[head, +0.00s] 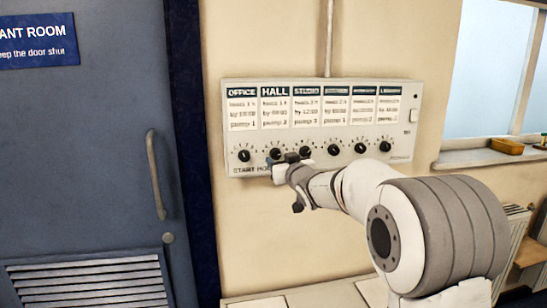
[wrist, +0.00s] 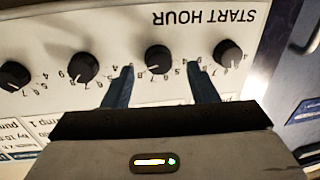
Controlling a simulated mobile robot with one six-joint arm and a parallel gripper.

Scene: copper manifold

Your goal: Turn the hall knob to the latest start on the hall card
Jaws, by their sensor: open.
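The hall card (head: 275,107) is on the white panel in the head view, second from the left, headed HALL. In the wrist view, which is upside down, the hall knob (wrist: 158,58) lies between the two blue fingers of my open gripper (wrist: 160,68). The fingers are apart on either side of it; contact cannot be told. Its pointer direction is not clear.
The office knob (wrist: 229,53) and studio knob (wrist: 83,66) flank the fingers closely. The panel (head: 415,125) hangs on a cream wall, with more knobs to the right. A blue-grey door (head: 90,180) with a handle (head: 155,175) stands at left; a window sill (head: 480,160) is at right.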

